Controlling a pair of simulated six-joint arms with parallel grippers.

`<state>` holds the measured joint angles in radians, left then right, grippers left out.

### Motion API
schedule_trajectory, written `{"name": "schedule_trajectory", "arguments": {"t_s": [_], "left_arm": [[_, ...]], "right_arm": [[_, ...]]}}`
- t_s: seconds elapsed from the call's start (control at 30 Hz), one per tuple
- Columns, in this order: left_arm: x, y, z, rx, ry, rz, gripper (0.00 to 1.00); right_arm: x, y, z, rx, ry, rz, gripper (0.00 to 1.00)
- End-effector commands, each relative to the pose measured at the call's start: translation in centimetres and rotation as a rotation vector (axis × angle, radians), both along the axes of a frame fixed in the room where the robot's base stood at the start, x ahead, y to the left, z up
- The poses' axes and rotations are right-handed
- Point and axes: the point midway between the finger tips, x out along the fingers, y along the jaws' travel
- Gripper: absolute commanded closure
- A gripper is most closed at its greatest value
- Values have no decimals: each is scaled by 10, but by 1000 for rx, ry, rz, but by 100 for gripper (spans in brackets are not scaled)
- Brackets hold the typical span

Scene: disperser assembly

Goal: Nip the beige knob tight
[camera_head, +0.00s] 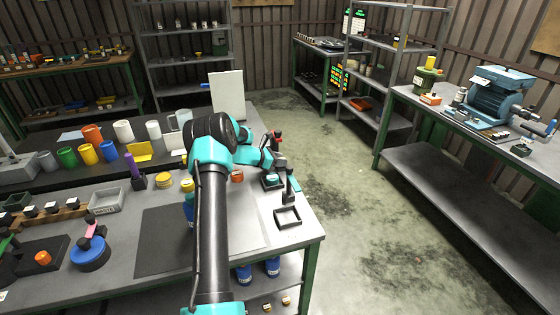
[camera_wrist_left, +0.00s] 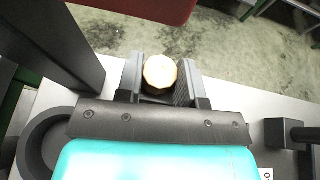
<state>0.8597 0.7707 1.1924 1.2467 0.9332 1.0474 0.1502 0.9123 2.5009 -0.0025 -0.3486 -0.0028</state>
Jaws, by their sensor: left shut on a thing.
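The beige knob (camera_wrist_left: 160,72), pale and faceted, sits between the two fingers of my left gripper (camera_wrist_left: 161,84) in the left wrist view. The fingers are closed against its sides. In the head view, my left gripper (camera_head: 272,162) is at the far right part of the workbench, beside a dark stand with a red top (camera_head: 277,135). The knob is too small or hidden there to make out. What the knob is mounted on is hidden beneath it in the wrist view. My right gripper does not show.
A dark post (camera_wrist_left: 62,45) stands close left of the gripper and a dark red part (camera_wrist_left: 140,8) lies beyond it. Several coloured cups line the back left.

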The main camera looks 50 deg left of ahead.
Motion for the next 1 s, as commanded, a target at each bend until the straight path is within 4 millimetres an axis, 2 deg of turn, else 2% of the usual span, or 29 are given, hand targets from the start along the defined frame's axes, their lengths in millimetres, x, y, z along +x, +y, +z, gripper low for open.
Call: {"name": "schedule_trajectory", "arguments": {"t_s": [0.07, 0.1, 0.37, 0.77, 1.0], "left_arm": [[0, 0, 1, 1, -1, 1, 89], [0, 0, 1, 1, -1, 1, 64], [0, 0, 0, 0, -1, 1, 40], [-7, 3, 3, 1, 0, 2, 40], [-37, 14, 16, 2, -1, 2, 40]], "right_arm": [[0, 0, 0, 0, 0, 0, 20], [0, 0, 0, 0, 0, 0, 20], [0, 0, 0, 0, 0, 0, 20], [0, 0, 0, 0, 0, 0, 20], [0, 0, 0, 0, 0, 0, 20]]}}
